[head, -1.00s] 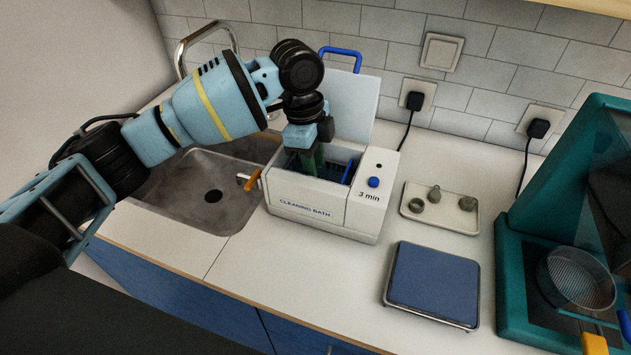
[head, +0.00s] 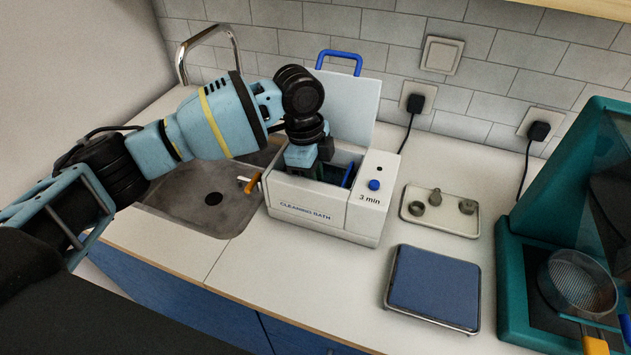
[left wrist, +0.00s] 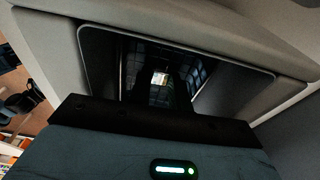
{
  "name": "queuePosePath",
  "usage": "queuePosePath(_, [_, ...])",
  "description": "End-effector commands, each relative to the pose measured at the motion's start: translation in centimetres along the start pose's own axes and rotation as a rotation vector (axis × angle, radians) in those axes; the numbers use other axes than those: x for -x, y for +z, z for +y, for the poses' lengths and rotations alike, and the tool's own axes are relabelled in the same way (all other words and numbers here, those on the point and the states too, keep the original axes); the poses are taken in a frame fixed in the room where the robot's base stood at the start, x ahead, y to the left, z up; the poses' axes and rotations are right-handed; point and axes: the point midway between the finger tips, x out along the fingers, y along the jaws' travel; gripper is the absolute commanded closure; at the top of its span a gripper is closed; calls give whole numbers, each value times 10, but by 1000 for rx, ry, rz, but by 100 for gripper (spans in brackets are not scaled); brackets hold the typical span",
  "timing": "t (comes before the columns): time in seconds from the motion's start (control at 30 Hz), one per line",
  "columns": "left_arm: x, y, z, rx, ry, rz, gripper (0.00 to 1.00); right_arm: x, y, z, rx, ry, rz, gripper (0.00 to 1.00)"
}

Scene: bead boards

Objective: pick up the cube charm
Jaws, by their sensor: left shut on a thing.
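The cleaning bath (head: 320,212) is a white box with its lid (head: 352,108) up. My left gripper (head: 308,168) reaches down into its open tank, and the front wall hides the fingertips in the head view. In the left wrist view, my left gripper (left wrist: 160,88) points down into a dark mesh basket (left wrist: 197,76). A small pale thing (left wrist: 160,78), which I take for the cube charm, shows between the fingers, and the gripper is shut on it. Its shape is hard to make out.
A blue handle (head: 347,175) stands in the tank near the gripper. A tray (head: 452,225) with small grey pieces and a blue-topped pad (head: 435,287) lie to the right. A sink (head: 190,200) is left of the bath. A teal machine (head: 515,250) stands at far right.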

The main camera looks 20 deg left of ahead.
Motion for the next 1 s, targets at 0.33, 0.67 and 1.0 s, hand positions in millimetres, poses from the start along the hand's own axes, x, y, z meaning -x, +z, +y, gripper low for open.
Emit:
queuePosePath(0.33, [42,-7,-1,-1,-4,2,100,1,-4,0,1,1,6,64])
queuePosePath(0.67, [92,-14,-1,0,-1,2,100,2,-7,1,2,1,11,64])
queuePosePath(1.0, [99,-15,0,0,1,1,100,2,-6,1,2,2,10,64])
